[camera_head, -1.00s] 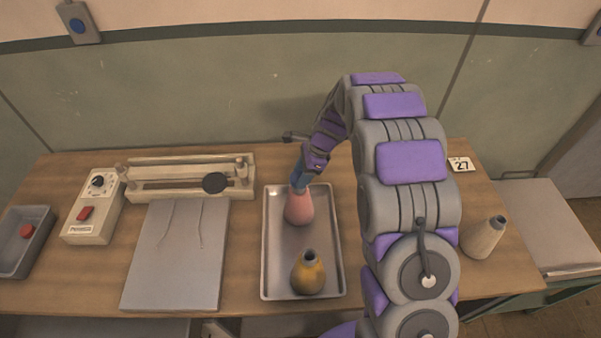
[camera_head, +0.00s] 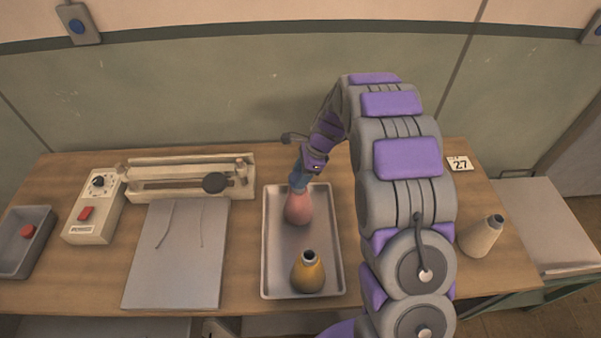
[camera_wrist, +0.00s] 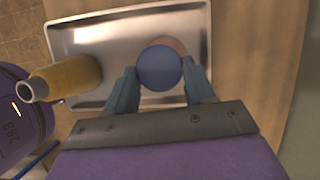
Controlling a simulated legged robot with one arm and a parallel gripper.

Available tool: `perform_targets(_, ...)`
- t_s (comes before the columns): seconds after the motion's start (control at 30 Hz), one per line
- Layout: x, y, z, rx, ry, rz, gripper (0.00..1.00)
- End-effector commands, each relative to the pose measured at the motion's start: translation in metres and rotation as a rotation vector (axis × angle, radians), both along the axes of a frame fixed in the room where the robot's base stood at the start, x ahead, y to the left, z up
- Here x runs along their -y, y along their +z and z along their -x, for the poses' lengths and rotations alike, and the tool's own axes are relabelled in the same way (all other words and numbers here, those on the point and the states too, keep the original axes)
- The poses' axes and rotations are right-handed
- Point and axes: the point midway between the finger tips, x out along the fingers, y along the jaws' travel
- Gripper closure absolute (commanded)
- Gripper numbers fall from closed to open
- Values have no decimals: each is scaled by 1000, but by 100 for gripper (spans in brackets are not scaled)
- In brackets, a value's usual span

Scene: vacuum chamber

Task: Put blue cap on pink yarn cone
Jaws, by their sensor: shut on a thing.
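My gripper (camera_wrist: 160,85) is shut on the blue cap (camera_wrist: 159,68), which shows as a round blue disc between the two fingers in the wrist view. The pink yarn cone (camera_head: 298,209) stands in the metal tray, and my gripper (camera_head: 300,180) is right at its top in the head view. In the wrist view a bit of the pink cone (camera_wrist: 172,43) shows behind the cap. The cap covers the cone's tip, and I cannot tell whether the two touch.
A mustard yarn cone (camera_head: 308,273) stands in the front of the tray (camera_head: 276,283). A beige cone (camera_head: 481,237) stands on the right of the table. A grey board (camera_head: 178,262), a control box (camera_head: 94,207) and a grey bin (camera_head: 22,250) are on the left.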

Motion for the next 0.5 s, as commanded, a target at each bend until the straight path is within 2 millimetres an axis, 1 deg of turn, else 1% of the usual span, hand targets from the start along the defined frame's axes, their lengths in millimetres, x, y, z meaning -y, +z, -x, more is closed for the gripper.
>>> perform_targets(0.23,0,-9,0,-1,-1,0,75)
perform_targets(0.5,0,-4,0,0,0,0,75)
